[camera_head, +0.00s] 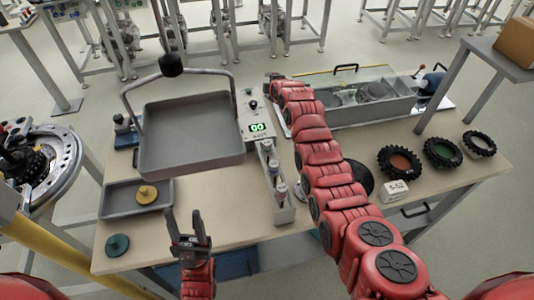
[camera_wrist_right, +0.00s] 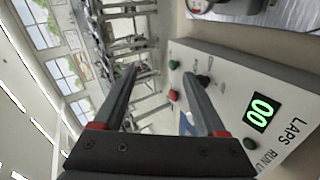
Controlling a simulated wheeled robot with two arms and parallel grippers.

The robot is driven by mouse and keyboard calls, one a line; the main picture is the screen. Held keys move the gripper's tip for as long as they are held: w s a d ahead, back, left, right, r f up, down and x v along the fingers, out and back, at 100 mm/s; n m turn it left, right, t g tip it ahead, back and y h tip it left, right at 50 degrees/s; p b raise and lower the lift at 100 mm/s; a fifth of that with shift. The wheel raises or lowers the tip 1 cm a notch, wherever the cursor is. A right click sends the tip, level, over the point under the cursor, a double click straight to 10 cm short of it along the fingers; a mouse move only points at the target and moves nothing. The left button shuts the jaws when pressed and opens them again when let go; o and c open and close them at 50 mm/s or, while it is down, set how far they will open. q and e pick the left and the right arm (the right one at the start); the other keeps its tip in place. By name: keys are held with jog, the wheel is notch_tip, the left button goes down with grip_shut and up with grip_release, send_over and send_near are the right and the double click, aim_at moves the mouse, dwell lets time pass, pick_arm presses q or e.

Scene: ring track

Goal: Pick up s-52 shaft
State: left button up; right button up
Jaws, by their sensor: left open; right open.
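A small white block (camera_head: 395,191) with dark lettering, which looks like S-52 but is too small to read surely, sits at the front right of the table. I cannot tell which part is the s-52 shaft. A narrow grey rack (camera_head: 284,213) holds several upright metal pieces left of my right arm. My left gripper (camera_head: 188,216) is open and empty at the table's front edge, near the grey tray. My right gripper (camera_wrist_right: 165,98) is open and empty by the control box (camera_wrist_right: 235,105), apart from it as far as I can see.
A large grey pan (camera_head: 192,137) with a hoop handle stands at the left. A low tray (camera_head: 120,203) holds a yellow knob (camera_head: 147,194). Several black toothed rings (camera_head: 442,152) lie at the right. A long grey bin (camera_head: 370,112) stands at the back. My right arm crosses the table.

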jog(key=s+a+r+n+g, duration=0.3)
jog(key=s+n+g, duration=0.2)
notch_tip(320, 180, up, 8)
jog(key=n+g+h, duration=0.3)
jog(key=n+g, duration=0.3)
jog(key=n, duration=0.1)
send_over(267, 142)
notch_tip(267, 142, down, 12)
jog(key=shift+s+d+r+p, duration=0.1)
jog(key=shift+r+p, duration=0.1)
jog(key=shift+p, duration=0.65)
jog(key=shift+f+p, duration=0.4)
jog(key=shift+p, duration=0.1)
notch_tip(267, 142, down, 4)
jog(key=shift+r+p, duration=0.15)
jog(key=shift+p, duration=0.85)
jog(key=shift+f, duration=0.35)
grip_shut()
